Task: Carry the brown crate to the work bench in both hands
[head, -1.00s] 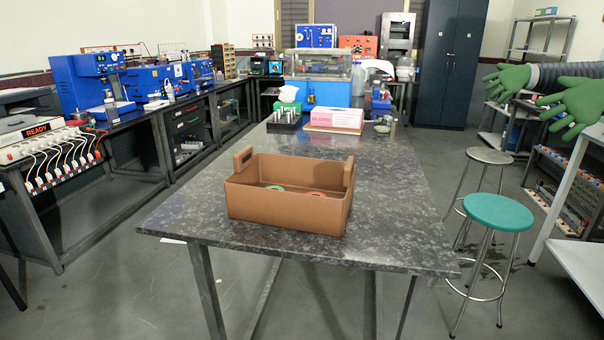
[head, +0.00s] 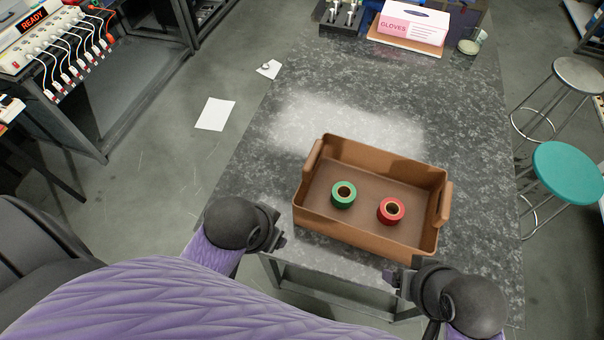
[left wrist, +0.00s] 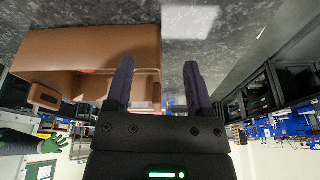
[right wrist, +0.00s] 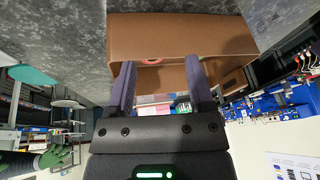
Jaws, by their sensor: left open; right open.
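The brown crate (head: 340,222) stands upright on the dark speckled table (head: 470,150), near its front edge. It has a raised handle at the left end (head: 312,160) and one at the right end (head: 444,204). A green tape roll (head: 336,203) and a red tape roll (head: 391,222) lie inside. My left gripper (head: 281,240) is open and empty by the crate's near left corner. My right gripper (head: 391,278) is open and empty in front of its near right part. The crate wall also shows in the left wrist view (left wrist: 90,45) and the right wrist view (right wrist: 170,38).
A gloves box (head: 412,25), a dark rack (head: 340,18) and a small jar (head: 471,44) stand at the table's far end. A teal stool (head: 568,170) and a grey stool (head: 578,74) stand to the right. Paper (head: 215,114) lies on the floor at left.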

